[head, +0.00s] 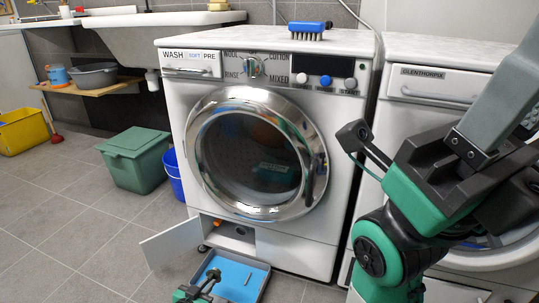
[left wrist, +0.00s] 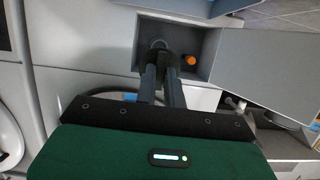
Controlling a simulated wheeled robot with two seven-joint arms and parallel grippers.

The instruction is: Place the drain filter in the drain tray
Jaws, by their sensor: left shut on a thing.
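The drain tray (head: 262,282) lies on the floor before the washing machine, with a grey rim and blue inside. My left gripper (head: 208,282) is at the bottom of the head view, by the tray's left side. It is shut on a small dark round piece, the drain filter (head: 213,273). In the left wrist view the fingers (left wrist: 165,82) point toward the open grey recess, and the filter at their tips is hard to make out. Whether it touches anything is unclear. My right arm fills the right side, but its gripper is out of the picture.
The low flap (head: 172,243) stands open left of the recess (head: 228,231). An orange cap (left wrist: 189,60) shows inside. A green bin (head: 135,160) and a blue bucket (head: 173,178) stand left. Floor at left front is clear.

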